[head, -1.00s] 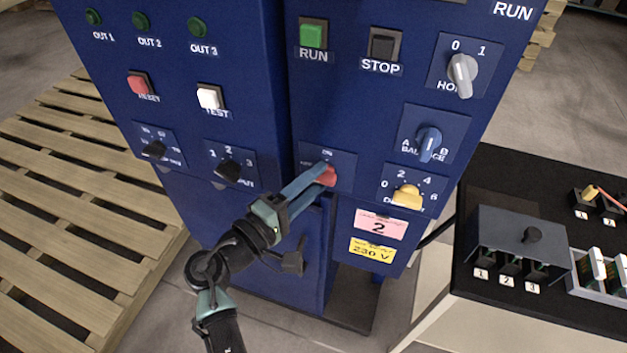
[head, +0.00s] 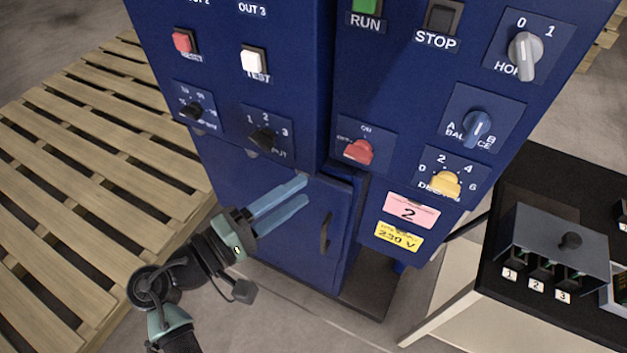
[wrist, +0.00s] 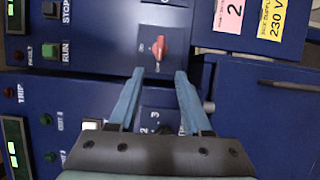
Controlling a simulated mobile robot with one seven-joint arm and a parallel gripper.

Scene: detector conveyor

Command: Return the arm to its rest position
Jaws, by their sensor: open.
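My gripper (head: 291,198) is open and empty, with its two blue fingers apart. In the head view it is in front of the lower door of the blue cabinet (head: 252,200), below and left of the red rotary switch (head: 358,151). The red switch also shows in the wrist view (wrist: 159,48), beyond the fingertips and apart from them. My gripper also shows in the wrist view (wrist: 163,74). My arm reaches in from the bottom left of the head view.
A wooden pallet (head: 90,160) lies on the floor at the left. A black-topped table (head: 480,283) with a grey slotted box (head: 545,245) stands at the right. The cabinet door has a dark handle (head: 325,232). The yellow knob (head: 446,183) and blue knob (head: 477,128) stick out from the panel.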

